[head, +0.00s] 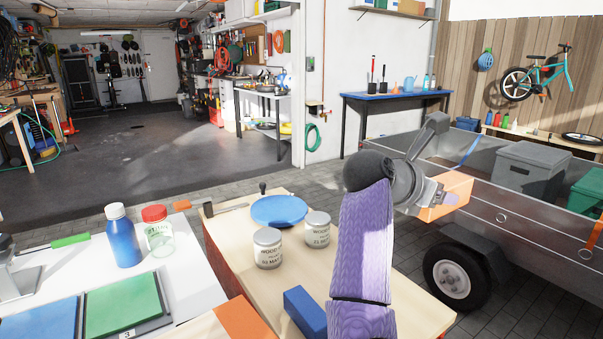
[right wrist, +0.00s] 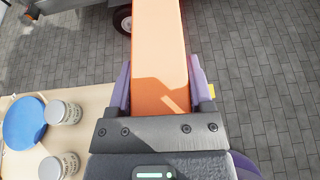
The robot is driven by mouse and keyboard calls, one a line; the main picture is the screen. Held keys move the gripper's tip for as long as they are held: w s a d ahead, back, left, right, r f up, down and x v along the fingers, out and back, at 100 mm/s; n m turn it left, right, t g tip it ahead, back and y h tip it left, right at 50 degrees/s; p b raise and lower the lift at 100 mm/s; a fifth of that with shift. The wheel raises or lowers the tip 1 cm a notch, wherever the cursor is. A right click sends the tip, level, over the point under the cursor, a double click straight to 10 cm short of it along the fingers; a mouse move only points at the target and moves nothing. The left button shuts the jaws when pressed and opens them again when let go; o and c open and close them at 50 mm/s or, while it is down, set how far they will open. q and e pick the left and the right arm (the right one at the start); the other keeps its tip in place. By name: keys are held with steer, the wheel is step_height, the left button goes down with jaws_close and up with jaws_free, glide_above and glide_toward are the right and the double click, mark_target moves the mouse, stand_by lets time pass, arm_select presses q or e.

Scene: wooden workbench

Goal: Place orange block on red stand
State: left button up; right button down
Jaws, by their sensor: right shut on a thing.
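The orange block (head: 446,197) is held in my right gripper (head: 425,197), out past the right side of the wooden bench. In the right wrist view the long orange block (right wrist: 159,45) sits between the two purple fingers of my right gripper (right wrist: 160,88), which is shut on it. The block is in the air, above the paved floor. I cannot make out a red stand for certain; an orange-red flat piece (head: 243,321) shows at the bottom edge of the head view. My left gripper is not in view.
On the wooden bench (head: 400,318) are a blue disc (head: 278,209), two labelled cans (head: 267,249) and a blue block (head: 304,313). A blue bottle (head: 122,240) and a red-lidded jar (head: 158,234) stand on the white table at left. A metal trailer (head: 500,208) stands beyond the block.

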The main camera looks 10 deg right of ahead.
steer(key=s+a+f+n+t+y, duration=0.6)
steer(key=s+a+f, duration=0.7)
steer(key=s+a, duration=0.3)
steer(key=shift+s+f+n+t, duration=0.3)
steer(key=shift+s+n+t, duration=0.2)
steer(key=shift+s+n, duration=0.55)
steer(key=shift+w+a, duration=0.1)
